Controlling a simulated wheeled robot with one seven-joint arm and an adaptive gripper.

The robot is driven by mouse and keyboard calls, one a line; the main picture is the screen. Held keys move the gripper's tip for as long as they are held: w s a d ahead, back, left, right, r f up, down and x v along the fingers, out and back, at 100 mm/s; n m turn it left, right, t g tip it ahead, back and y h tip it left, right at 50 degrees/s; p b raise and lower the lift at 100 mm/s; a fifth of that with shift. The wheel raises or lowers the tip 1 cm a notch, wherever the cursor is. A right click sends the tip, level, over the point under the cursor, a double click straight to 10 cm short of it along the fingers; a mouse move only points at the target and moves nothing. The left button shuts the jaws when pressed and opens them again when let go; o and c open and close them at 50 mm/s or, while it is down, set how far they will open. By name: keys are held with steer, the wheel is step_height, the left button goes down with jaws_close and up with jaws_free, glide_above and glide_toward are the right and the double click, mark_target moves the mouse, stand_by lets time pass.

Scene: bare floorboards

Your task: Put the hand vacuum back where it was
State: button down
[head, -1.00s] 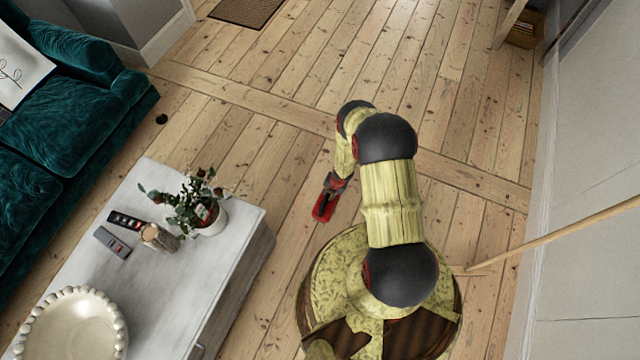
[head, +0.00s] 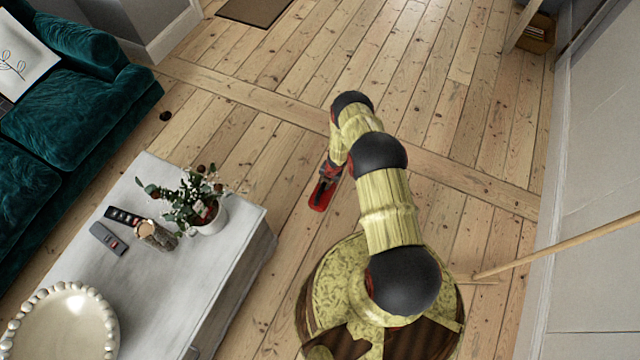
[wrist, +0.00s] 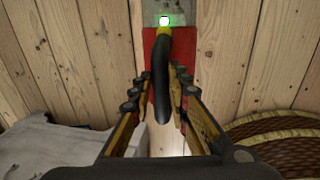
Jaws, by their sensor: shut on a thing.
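The hand vacuum (head: 320,196) is a red device held low over the floorboards, between the coffee table and my round base. In the wrist view, the hand vacuum (wrist: 190,50) shows a red body, a curved black handle, a yellow patch and a grey end with a lit green-white spot. My gripper (wrist: 166,82) is shut on the black handle, with a finger on each side. In the head view, my gripper (head: 331,170) is at the end of my bent arm, just above the vacuum. The vacuum's lower end is partly hidden by the gripper in the wrist view.
A pale coffee table (head: 240,245) at left carries a potted plant (head: 209,217), a remote (head: 108,238) and a beaded bowl (head: 65,325). A teal sofa (head: 75,115) stands beyond. A wooden pole (head: 560,248) slants at right near the wall. Floor ahead is clear.

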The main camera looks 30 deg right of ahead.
steer(key=w+f+b, duration=0.4)
steer(key=shift+f, duration=0.35)
steer(key=shift+w+d+f+b, duration=0.1)
steer(key=shift+w+f+b, duration=0.6)
steer(key=shift+b, duration=0.25)
steer(key=shift+w+f+b, duration=0.15)
steer(key=shift+f+b, duration=0.55)
steer(key=shift+f, duration=0.9)
steer(key=c, duration=1.7)
jaws_free()
